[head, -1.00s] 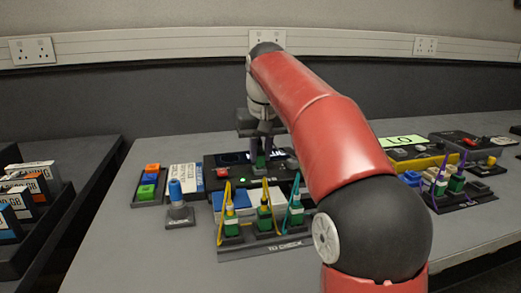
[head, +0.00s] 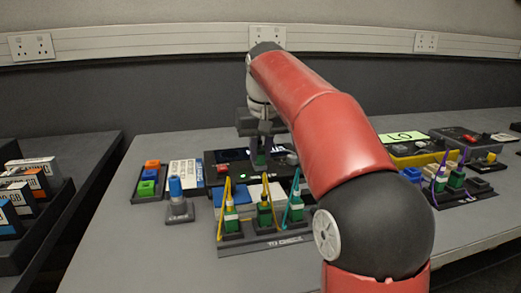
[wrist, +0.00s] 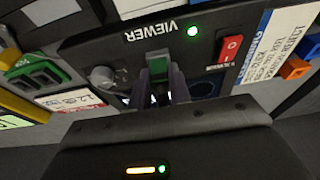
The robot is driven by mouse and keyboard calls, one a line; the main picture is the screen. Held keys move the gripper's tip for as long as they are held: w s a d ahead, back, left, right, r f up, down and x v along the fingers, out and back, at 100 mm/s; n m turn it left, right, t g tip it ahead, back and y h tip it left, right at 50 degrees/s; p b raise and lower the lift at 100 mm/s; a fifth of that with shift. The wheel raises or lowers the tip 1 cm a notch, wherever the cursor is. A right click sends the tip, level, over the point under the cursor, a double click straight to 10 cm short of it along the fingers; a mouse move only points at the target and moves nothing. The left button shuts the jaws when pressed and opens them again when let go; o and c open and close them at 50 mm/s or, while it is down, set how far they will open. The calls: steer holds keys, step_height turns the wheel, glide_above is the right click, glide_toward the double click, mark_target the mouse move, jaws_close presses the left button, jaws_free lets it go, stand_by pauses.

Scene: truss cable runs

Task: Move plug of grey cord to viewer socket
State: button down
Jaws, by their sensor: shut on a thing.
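My gripper (wrist: 163,88) is shut on a plug with a green body (wrist: 158,68), which sits at the viewer's edge below the VIEWER lettering in the wrist view. The viewer (wrist: 110,48) is a dark box with a lit green lamp (wrist: 192,31), a red switch (wrist: 231,48) and a grey knob (wrist: 103,76). The socket is hidden by the plug and fingers. I cannot tell how deep the plug sits. I cannot make out its grey cord.
A TO CHECK rack (head: 262,246) with several corded green plugs stands in front of the viewer. A blue-topped plug-like piece (head: 177,198) stands to the left, near a tray of coloured blocks (head: 137,198). More devices (head: 405,156) stand at the right.

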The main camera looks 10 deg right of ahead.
stand_by(0.4)
steer(key=c, duration=1.2)
jaws_free()
steer(key=shift+w+p+v, duration=0.15)
steer(key=shift+w+v, duration=0.05)
steer(key=shift+v, duration=0.6)
steer(key=shift+w+p+v, duration=0.1)
steer(key=shift+w+v, duration=0.1)
steer(key=shift+v, duration=0.6)
steer(key=shift+w+p+v, duration=0.15)
steer(key=shift+w+v, duration=0.05)
steer(key=shift+v, duration=0.65)
steer(key=shift+r, duration=0.15)
steer(key=shift+w+v, duration=0.25)
steer(key=shift+v, duration=0.7)
steer(key=shift+w+v, duration=0.2)
steer(key=shift+v, duration=0.75)
steer(key=shift+r, duration=0.15)
